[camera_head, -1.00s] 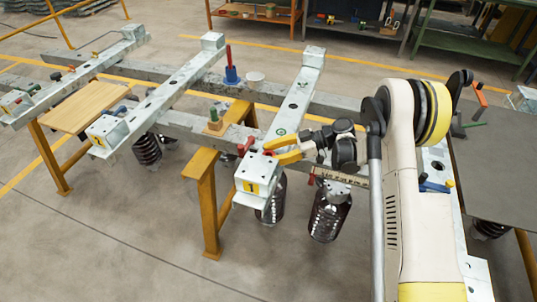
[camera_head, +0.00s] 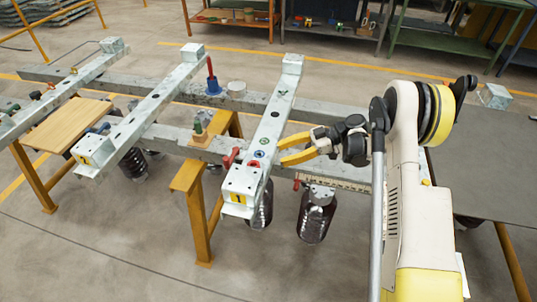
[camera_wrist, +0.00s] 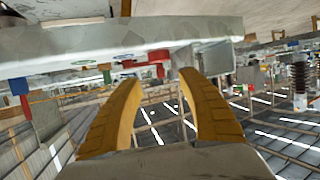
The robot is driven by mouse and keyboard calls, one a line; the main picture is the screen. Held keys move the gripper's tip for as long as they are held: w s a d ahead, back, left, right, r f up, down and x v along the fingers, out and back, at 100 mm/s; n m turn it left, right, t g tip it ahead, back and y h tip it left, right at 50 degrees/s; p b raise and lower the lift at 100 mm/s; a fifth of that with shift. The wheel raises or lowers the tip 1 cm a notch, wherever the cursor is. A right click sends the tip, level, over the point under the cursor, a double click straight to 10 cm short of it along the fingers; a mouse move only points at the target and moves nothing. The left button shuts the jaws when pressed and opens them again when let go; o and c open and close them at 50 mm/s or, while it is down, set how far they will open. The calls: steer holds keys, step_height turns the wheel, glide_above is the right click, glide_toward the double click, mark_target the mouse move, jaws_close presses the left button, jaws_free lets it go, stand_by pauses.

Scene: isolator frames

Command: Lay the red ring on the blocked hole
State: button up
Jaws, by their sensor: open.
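In the wrist view, the gripper (camera_wrist: 158,82) also shows apart and empty, with red shapes (camera_wrist: 158,55) beyond the fingertips.
A red clamp handle (camera_head: 230,158) stands at the beam's left side. Dark ribbed insulators (camera_head: 316,215) hang below. A grey table (camera_head: 480,160) lies to the right.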

steer(key=s+r+m+t+h, duration=0.25)
steer(key=s+r+m, duration=0.2)
steer(key=r, duration=0.45)
steer(key=s+r+m+t+h, duration=0.1)
steer(key=s+r+m+h, duration=0.3)
steer(key=r, duration=0.4)
steer(key=s+d+r+m+t+h, duration=0.1)
steer(key=s+d+m+t+h, duration=0.1)
steer(key=s, duration=0.7)
steer(key=s+d+r+m+t+h, duration=0.2)
steer(key=s+d+m+h, duration=0.3)
steer(key=s+m, duration=0.3)
steer(key=shift+s+d, duration=0.55)
steer(key=shift+s, duration=0.5)
steer(key=shift+r+h, duration=0.1)
steer(key=shift+h, duration=0.15)
